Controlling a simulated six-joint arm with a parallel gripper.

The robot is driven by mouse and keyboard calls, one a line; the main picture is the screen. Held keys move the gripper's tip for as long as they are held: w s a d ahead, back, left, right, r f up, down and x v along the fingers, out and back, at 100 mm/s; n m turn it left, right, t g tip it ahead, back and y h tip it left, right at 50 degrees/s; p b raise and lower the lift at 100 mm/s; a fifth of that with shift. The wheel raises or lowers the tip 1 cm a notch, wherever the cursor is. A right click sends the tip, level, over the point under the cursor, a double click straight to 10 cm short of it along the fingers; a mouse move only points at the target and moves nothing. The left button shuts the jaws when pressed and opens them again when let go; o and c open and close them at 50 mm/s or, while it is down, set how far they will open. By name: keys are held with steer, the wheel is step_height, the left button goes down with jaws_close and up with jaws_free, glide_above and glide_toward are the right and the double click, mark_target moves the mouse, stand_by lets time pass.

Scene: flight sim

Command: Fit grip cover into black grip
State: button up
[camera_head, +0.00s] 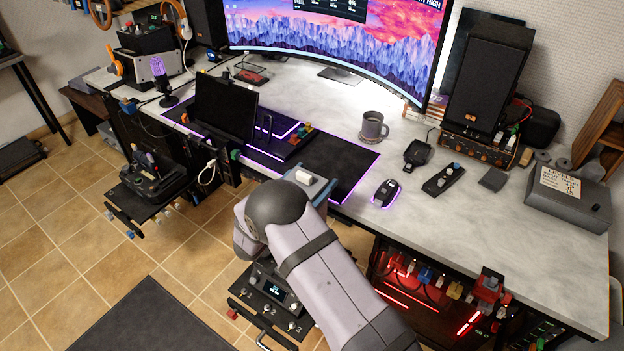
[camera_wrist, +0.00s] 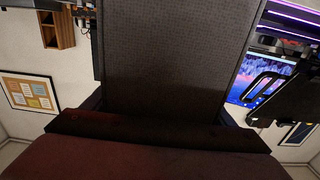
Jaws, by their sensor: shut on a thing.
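In the wrist view a large dark grey piece with a fine texture (camera_wrist: 180,60) fills the middle, very near the camera. It may be the grip cover, but its outline runs out of the frame. My gripper (camera_wrist: 160,130) shows below it as a dark bar over a dark reddish body and is shut on this piece; the fingertips are not clear. In the head view my arm bends in front of the desk edge and hides the gripper. I cannot make out the black grip with certainty in either view.
The desk (camera_head: 455,225) holds a mug (camera_head: 373,128), a mouse (camera_head: 386,192), a black device (camera_head: 417,153), a speaker (camera_head: 485,75) and a grey box (camera_head: 568,195). A dark screen (camera_head: 226,108) stands left of my arm. Tiled floor (camera_head: 60,255) is open at left.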

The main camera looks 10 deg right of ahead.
steer(key=shift+f+b, duration=1.95)
steer(key=shift+f, duration=0.6)
steer(key=o, duration=1.2)
steer(key=shift+c, duration=0.2)
steer(key=shift+s+a, duration=0.1)
steer(key=b+v, duration=0.1)
steer(key=v, duration=0.6)
steer(key=shift+b, duration=0.3)
steer(key=shift+r, duration=0.1)
